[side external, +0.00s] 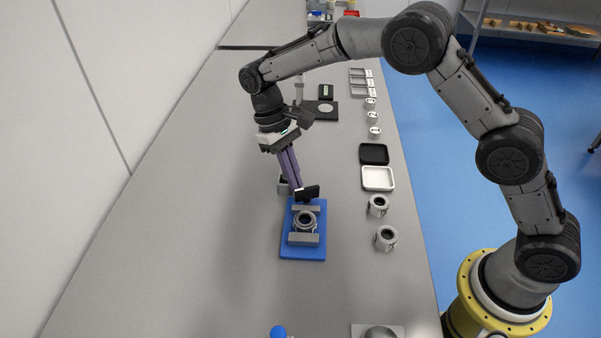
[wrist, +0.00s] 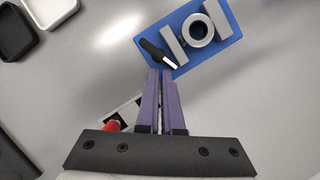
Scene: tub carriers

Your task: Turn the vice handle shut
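The vice has a blue base (side external: 303,253), which also shows in the wrist view (wrist: 228,22). Its two grey jaws (side external: 304,239) stand either side of a grey ring-shaped part (side external: 304,222). The black vice handle (side external: 308,193) is at the far end of the base; in the wrist view the handle (wrist: 153,50) lies slantwise, with a white stripe near its lower right end. My gripper (side external: 296,187) points down with its purple fingers close together. In the wrist view my gripper's tips (wrist: 162,72) are right by the striped end; I cannot tell whether they touch it.
A small box (side external: 283,187) stands beside the fingers, partly hidden. Two grey ring parts (side external: 385,238) and a white tray (side external: 378,178) with a black tray (side external: 374,154) are to the right. A blue-capped object (side external: 278,331) is at the near edge. The table left of the vice is clear.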

